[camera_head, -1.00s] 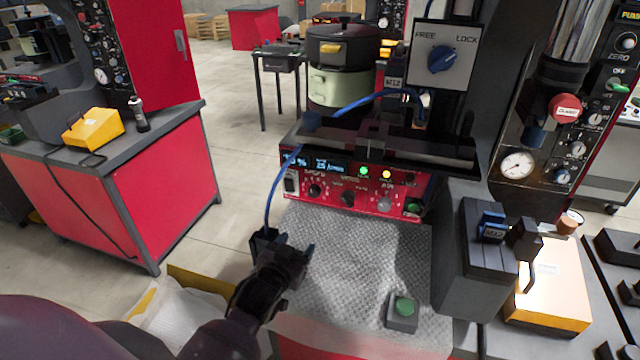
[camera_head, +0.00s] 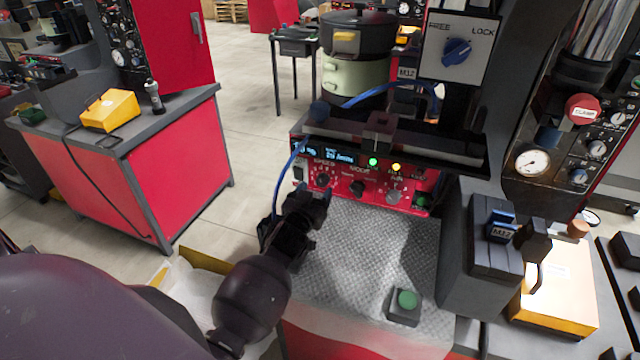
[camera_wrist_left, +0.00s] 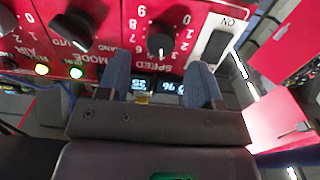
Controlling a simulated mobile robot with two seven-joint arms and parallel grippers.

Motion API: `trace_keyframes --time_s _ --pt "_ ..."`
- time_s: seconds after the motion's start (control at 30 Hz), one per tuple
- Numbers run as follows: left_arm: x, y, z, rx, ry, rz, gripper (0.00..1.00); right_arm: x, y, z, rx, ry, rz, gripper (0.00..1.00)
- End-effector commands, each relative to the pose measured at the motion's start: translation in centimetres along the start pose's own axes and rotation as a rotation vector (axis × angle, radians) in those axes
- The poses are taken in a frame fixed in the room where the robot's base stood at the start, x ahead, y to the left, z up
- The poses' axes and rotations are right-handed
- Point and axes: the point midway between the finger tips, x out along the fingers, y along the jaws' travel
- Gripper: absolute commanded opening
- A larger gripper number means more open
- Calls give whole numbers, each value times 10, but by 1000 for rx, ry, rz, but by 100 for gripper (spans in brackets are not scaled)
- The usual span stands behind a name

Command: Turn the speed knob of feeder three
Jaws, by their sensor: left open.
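The red control panel (camera_head: 345,185) of the feeder shows in the head view, with a row of dark knobs. Its speed knob (camera_head: 322,180) is at the left of the row, just beyond my left gripper (camera_head: 312,202). In the left wrist view the panel appears upside down. There the speed knob (camera_wrist_left: 160,40), labelled SPEED with a number scale, lies between and ahead of the two blue-grey fingers of my left gripper (camera_wrist_left: 161,62). The fingers are apart with nothing between them, and I cannot tell how far they are from the panel. My right gripper is not in view.
The mode knob (camera_wrist_left: 72,30) and a dark rocker switch (camera_wrist_left: 215,47) flank the speed knob. A blue cable (camera_head: 284,170) hangs left of the panel. A green button box (camera_head: 405,306) stands on the grey textured mat (camera_head: 350,270), which is otherwise mostly clear.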

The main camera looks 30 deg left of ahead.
Motion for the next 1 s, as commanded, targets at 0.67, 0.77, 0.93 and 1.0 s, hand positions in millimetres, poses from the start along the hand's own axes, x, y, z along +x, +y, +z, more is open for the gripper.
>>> trace_keyframes --time_s 0.67,0.77,0.93,1.0 --pt "38 0 0 0 0 0 60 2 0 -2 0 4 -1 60" --pt "38 0 0 0 -1 0 49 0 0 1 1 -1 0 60" --pt "38 0 0 0 -1 0 23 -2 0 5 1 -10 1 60" --pt "38 0 0 0 -1 0 12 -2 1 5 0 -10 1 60"
